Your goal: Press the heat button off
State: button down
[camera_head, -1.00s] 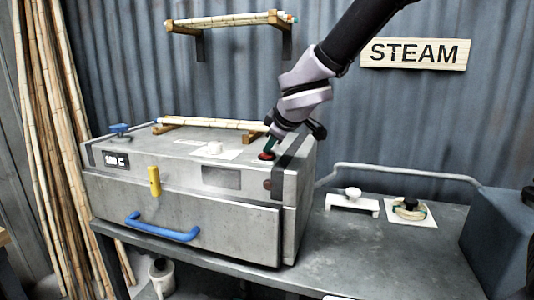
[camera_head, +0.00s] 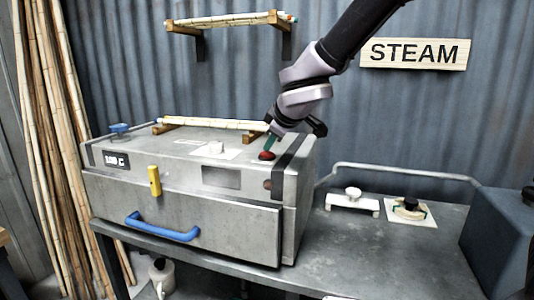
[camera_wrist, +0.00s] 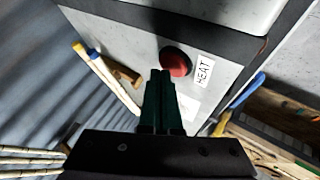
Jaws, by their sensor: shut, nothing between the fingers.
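The red heat button (camera_head: 267,155) is a round knob on the top right of the grey steam box (camera_head: 120,185). In the wrist view the red button (camera_wrist: 175,62) sits next to a white label reading HEAT (camera_wrist: 204,70). My gripper (camera_head: 269,145) is just above the button in the head view, pointing down. In the wrist view its dark green fingers (camera_wrist: 161,76) are together, with the tips close beside the button. Whether the tips touch the button cannot be told. The fingers hold nothing.
The bench (camera_head: 350,250) has clear room at right.

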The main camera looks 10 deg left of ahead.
aim_at(272, 154)
jog(key=shift+r, duration=2.95)
jog(key=shift+w+d+r, duration=0.1)
jog(key=shift+w+d, duration=0.05)
jog(key=shift+d, duration=0.15)
jog(key=w+d+r+m+h, duration=0.1)
jog(key=d+r+m, duration=0.15)
jog(key=d, duration=0.55)
jog(key=w+d+r+m+h, duration=0.15)
jog(key=d+m, duration=0.25)
jog(key=d, duration=0.4)
jog(key=d+r+m+h, duration=0.2)
jog(key=d+m, duration=0.1)
jog(key=d, duration=0.5)
jog(key=s+d+m, duration=1.1)
jog(key=s+d, duration=0.3)
jog(key=d, duration=0.2)
jog(key=shift+d+y, duration=0.2)
jog(key=shift+y, duration=0.25)
jog(key=shift+a, duration=0.1)
